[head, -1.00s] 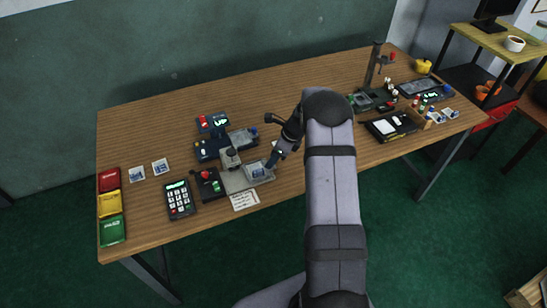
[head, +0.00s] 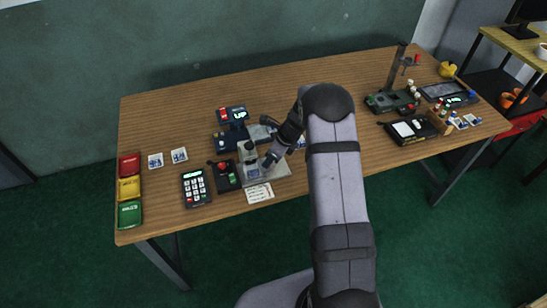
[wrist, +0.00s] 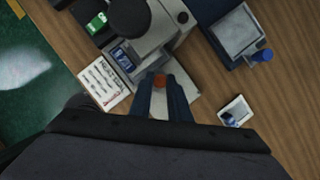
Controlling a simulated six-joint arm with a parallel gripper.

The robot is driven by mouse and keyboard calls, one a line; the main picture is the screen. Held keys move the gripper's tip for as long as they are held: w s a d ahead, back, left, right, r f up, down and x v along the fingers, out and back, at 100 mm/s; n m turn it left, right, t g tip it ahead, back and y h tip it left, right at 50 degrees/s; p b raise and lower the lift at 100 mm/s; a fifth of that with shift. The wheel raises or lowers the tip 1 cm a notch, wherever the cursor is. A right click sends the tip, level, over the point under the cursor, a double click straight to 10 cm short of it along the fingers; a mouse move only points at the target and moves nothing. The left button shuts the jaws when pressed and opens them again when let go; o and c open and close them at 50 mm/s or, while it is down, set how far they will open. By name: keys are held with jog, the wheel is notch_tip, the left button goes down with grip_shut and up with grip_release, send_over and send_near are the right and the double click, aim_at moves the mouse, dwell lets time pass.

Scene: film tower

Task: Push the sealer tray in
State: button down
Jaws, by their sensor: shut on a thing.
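The sealer (head: 247,152) is a grey press with a round head on a flat base, at the middle left of the table. Its head also shows in the wrist view (wrist: 130,18). The grey sealer tray (wrist: 148,64) reaches in close under the head, with a blue-printed film piece (wrist: 123,55) on it, partly hidden by the head. My gripper (head: 268,163) is at the tray's right end. In the wrist view, my gripper (wrist: 164,85) is shut on the orange-brown tray handle (wrist: 160,79). The fingers hide part of the tray end.
A paper note (head: 260,193) lies in front of the sealer. A control box with red and green buttons (head: 224,175) and a keypad (head: 195,187) stand left of it. A loose film piece (wrist: 235,112) lies to the right on bare wood.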

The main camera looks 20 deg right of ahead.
jog(key=c, duration=1.7)
grip_release()
jog(key=shift+a, duration=0.3)
jog(key=shift+o, duration=0.2)
jog(key=shift+d+r, duration=0.15)
jog(key=b+v, duration=0.1)
jog(key=v, duration=0.6)
